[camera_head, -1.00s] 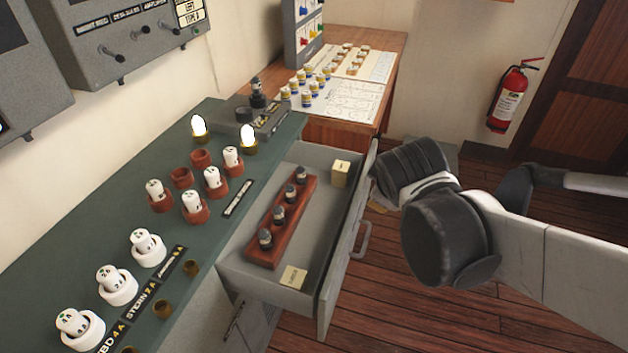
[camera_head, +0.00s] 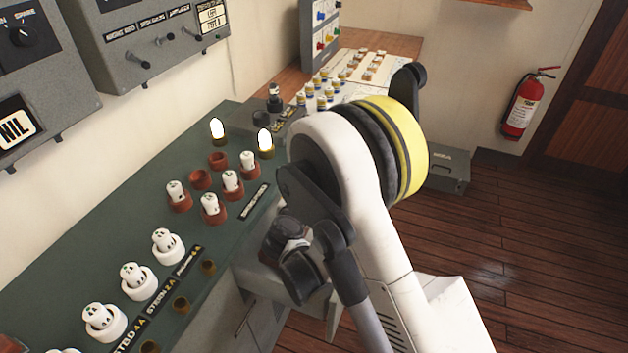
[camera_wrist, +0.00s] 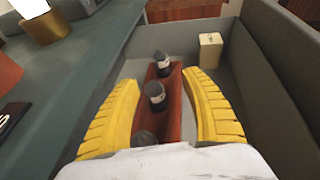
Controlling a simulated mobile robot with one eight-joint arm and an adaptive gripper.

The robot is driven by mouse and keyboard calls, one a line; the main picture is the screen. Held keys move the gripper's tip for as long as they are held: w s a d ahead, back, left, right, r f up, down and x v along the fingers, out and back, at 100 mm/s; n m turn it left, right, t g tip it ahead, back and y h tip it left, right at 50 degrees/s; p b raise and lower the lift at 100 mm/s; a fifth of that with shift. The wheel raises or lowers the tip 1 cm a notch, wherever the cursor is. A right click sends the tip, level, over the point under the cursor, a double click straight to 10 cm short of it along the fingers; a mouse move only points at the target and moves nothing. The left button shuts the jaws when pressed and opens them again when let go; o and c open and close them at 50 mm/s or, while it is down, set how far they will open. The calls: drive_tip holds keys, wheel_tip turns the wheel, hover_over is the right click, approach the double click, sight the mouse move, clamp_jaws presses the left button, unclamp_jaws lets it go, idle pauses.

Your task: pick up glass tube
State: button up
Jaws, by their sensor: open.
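Several small dark-capped cylinders with pale labels, which look like the glass tubes, stand in a red-brown wooden rack (camera_wrist: 172,126) inside the grey drawer (camera_wrist: 272,92). In the wrist view, the far tube (camera_wrist: 161,66), the middle tube (camera_wrist: 155,97) and the near tube (camera_wrist: 143,138) show in a row. My gripper (camera_wrist: 163,82) is open, its yellow fingers apart on either side of the rack, with nothing visibly held. I cannot tell its exact height above the tubes. In the head view my arm hides the rack and the tubes, and the gripper itself is not clear there.
A small cream box (camera_wrist: 210,50) stands in the drawer beyond the right finger. The drawer walls are close on both sides. The green console (camera_head: 110,210) at left holds white fuses in sockets and two lit lamps. A fire extinguisher (camera_head: 522,105) hangs at the right.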

drive_tip(key=b+x, duration=0.1)
drive_tip(key=x, duration=0.2)
drive_tip(key=b+x, duration=0.1)
drive_tip(key=x, duration=0.3)
drive_tip(key=r+b+x, duration=0.1)
drive_tip(key=b+x, duration=0.1)
drive_tip(key=x, duration=0.1)
drive_tip(key=shift+w+d+f, duration=0.1)
drive_tip(key=shift+w, duration=0.35)
drive_tip(key=shift+c, duration=0.4)
clamp_jaws()
